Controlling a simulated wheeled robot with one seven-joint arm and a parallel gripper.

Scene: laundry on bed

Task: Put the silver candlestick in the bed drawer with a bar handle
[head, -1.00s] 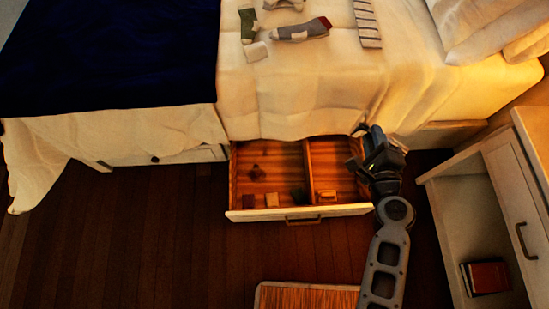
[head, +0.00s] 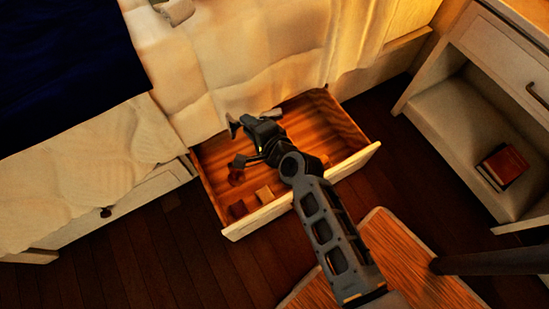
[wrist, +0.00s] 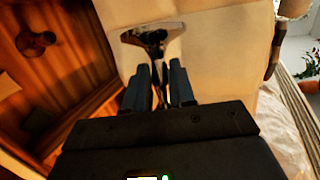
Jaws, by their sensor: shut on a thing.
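The silver candlestick (wrist: 153,34) is in my gripper (wrist: 160,82). In the wrist view its stem is between the two fingers and its broad, shiny base points away from me. In the head view a small part of the candlestick (head: 234,126) shows beyond my gripper (head: 246,143). My gripper appears over the back left part of the open bed drawer (head: 352,166), near the bed's side. The drawer's interior also shows at left in the wrist view (wrist: 85,55). My arm hides the middle of its front, including the bar handle.
Inside the drawer are a dark reddish item (head: 236,175) and small blocks (head: 264,194). Its right part looks clear. A shut bed drawer with a knob (head: 106,212) is at left. A nightstand (head: 440,100) with a red book (head: 502,166) stands right. A wooden stool-like top (head: 400,265) is in front.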

